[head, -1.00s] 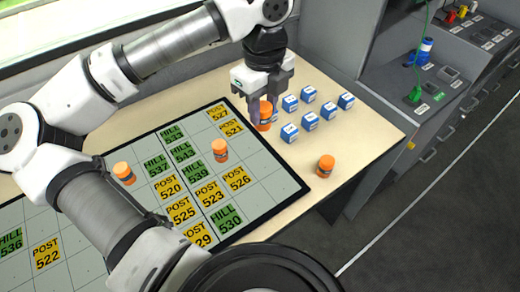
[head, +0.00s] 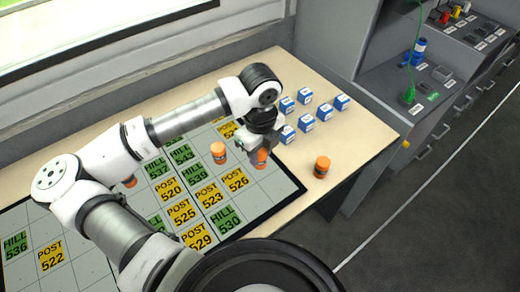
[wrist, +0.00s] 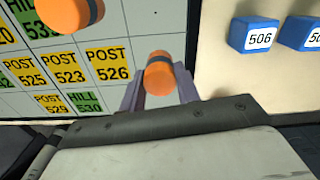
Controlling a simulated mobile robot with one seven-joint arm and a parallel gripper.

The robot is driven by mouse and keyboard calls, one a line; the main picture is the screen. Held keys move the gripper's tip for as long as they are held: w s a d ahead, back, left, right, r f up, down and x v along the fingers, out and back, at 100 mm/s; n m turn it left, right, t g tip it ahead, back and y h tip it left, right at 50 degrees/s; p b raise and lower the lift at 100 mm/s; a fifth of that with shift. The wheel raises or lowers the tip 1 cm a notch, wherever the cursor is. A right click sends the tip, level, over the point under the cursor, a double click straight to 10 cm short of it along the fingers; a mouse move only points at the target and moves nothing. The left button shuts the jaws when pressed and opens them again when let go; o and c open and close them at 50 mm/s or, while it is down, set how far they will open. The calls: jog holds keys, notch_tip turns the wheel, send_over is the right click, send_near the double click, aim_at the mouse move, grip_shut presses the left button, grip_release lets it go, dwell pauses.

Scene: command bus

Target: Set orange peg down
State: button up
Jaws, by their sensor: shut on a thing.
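An orange peg (head: 261,158) is held between the fingers of my gripper (head: 262,150), over the right edge of the gridded board (head: 279,197). In the wrist view the same peg (wrist: 160,77) sits between my two finger tips, just right of the POST 526 tile (wrist: 108,62). Whether the peg touches the board or hangs above it I cannot tell. A second orange peg (head: 219,152) stands on the board to the left. A third orange peg (head: 322,166) stands on the bare table to the right.
Several blue-and-white numbered blocks (head: 305,95) stand on the table behind my gripper. Another orange peg (head: 130,182) is partly hidden by my arm. Green HILL and yellow POST tiles (head: 235,180) cover part of the board. Bare table (head: 365,130) lies at the right.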

aim_at(260, 152)
jog(key=shift+f+b, duration=0.2)
jog(key=shift+b, duration=0.1)
jog(key=o, duration=1)
jog(key=shift+r, duration=0.1)
jog(key=shift+r+p, duration=0.25)
jog(key=shift+p, duration=0.15)
notch_tip(260, 152, up, 12)
jog(key=shift+f+b, duration=0.1)
jog(key=shift+b, duration=0.85)
